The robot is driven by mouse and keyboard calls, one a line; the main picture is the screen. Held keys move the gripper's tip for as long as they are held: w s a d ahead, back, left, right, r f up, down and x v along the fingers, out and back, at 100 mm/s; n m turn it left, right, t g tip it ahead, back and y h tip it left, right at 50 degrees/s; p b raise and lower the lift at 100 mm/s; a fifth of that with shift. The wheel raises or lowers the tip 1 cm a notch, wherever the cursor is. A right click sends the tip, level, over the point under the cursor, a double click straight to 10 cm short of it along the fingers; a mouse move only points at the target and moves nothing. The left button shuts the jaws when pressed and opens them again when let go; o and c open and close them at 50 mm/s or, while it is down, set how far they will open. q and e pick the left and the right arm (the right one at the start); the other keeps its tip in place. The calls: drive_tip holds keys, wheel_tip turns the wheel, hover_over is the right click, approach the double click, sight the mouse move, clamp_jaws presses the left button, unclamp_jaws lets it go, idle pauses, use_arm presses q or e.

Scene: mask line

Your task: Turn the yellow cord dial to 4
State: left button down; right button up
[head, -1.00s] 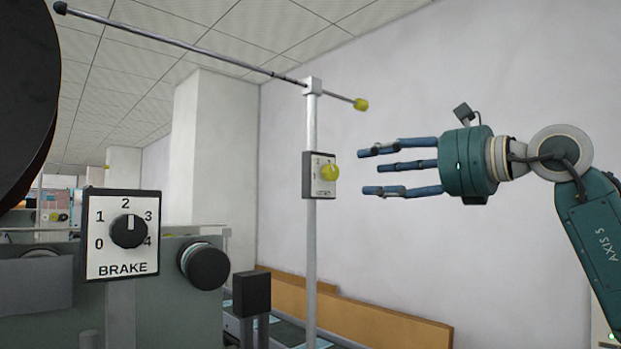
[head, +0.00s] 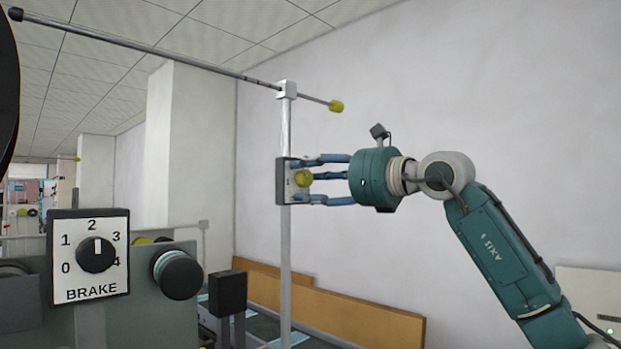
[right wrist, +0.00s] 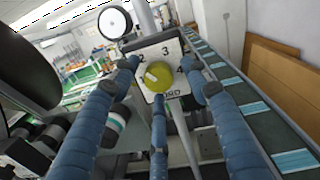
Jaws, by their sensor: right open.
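The yellow cord dial (head: 303,178) sits on a small white-faced panel (head: 284,166) fixed to a grey upright post. My right gripper (head: 298,181) reaches in from the right, with its blue fingers open around the dial and their tips close to the panel. The right wrist view shows the yellow dial (right wrist: 159,78) between the three spread fingers, with the figures 2, 3 and 4 around it. A pale mark shows on the dial's left part; I cannot tell exactly which figure it points to. Whether any finger touches the dial is unclear. My left gripper is out of view.
A separate BRAKE panel with a black dial (head: 96,254) stands at the lower left, beside a black round knob (head: 178,275). A long rod with a yellow end (head: 336,106) crosses above the cord panel. A wooden board (head: 352,318) runs along the wall behind.

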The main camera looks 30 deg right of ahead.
drive_tip(key=shift+c, duration=0.3)
drive_tip(key=c, duration=0.4)
drive_tip(key=shift+a, duration=0.1)
drive_tip(key=c, duration=0.7)
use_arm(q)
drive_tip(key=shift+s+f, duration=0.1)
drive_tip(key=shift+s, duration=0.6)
use_arm(e)
drive_tip(key=shift+o, duration=0.2)
